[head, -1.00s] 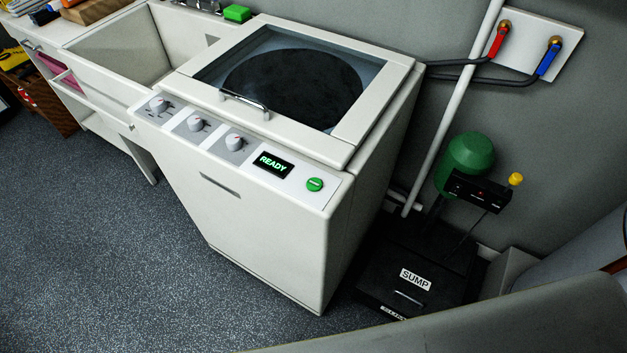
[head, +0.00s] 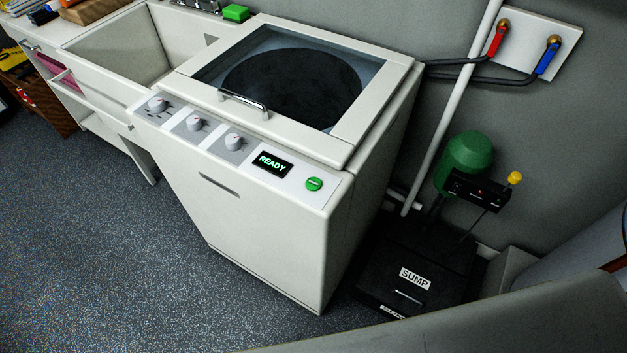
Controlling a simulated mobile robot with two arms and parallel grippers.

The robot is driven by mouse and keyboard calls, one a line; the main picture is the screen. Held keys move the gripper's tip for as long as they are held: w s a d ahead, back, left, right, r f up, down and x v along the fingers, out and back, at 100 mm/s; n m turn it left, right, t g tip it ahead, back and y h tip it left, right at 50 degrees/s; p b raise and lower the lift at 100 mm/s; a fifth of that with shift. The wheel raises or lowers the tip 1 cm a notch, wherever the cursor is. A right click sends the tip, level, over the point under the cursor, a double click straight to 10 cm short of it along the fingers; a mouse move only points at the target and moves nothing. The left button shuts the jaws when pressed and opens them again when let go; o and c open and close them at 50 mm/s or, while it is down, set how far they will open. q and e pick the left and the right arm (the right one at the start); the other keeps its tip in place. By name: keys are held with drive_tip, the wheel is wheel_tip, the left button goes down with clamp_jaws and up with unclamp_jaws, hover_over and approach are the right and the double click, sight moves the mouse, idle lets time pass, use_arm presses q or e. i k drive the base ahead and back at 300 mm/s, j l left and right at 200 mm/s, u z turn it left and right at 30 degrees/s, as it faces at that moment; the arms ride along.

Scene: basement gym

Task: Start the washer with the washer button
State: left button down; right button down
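The white top-loading washer (head: 265,235) stands in the middle of the head view. Its glass-windowed lid (head: 380,97) is shut, with a metal handle at the front edge. The green round washer button (head: 314,184) is at the right end of the front control strip. Left of it, a small black display (head: 272,164) reads READY in green. Three grey knobs (head: 233,142) line the strip further left. Neither of my grippers shows in this view.
A utility sink (head: 118,50) and shelving stand left of the washer. A black sump cover (head: 400,285) with a green pump (head: 468,152) is at the right. Red and blue valves (head: 548,60) with hoses are on the wall. Speckled floor (head: 120,270) in front is clear.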

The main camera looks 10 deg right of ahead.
sight(312, 183)
drive_tip(key=i+j, duration=0.15)
drive_tip(key=j, duration=0.2)
drive_tip(key=i+j, duration=0.35)
drive_tip(key=j, duration=0.3)
drive_tip(key=i+j, duration=0.15)
drive_tip(key=j, duration=0.2)
drive_tip(key=i+j, duration=0.15)
drive_tip(key=j, duration=0.15)
drive_tip(key=z, duration=1.4)
